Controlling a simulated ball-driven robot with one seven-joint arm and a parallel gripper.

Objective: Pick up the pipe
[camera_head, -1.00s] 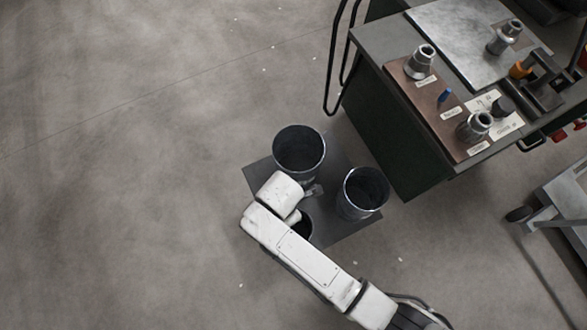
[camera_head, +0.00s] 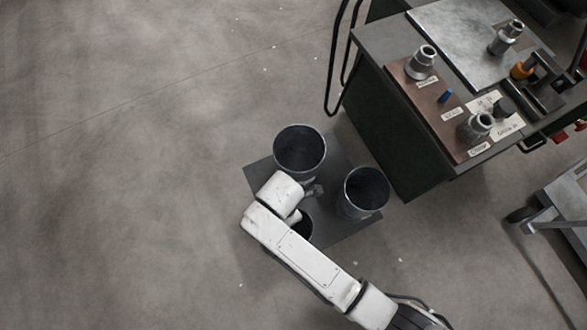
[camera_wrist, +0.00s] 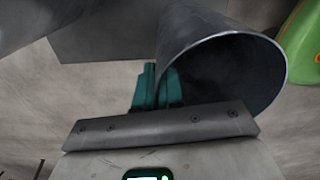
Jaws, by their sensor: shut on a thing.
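Dark grey open-ended pipes stand on a dark plate (camera_head: 345,150) on the floor. In the head view one pipe (camera_head: 299,133) is at the back and another (camera_head: 365,212) at the right. A third round opening (camera_head: 304,228) is partly hidden by my arm. In the wrist view my gripper (camera_wrist: 157,84), with teal fingers, is shut on the wall of a pipe (camera_wrist: 190,35) at the left of its open rim. In the head view my gripper (camera_head: 314,188) is small, between the back and right pipes. I cannot tell from there which pipe it grips.
A dark workbench (camera_head: 385,140) stands close at the right, with metal fittings (camera_head: 421,62) and a metal plate (camera_head: 455,35) on top. A grey cart (camera_head: 565,205) is at the far right. The floor at the left is clear.

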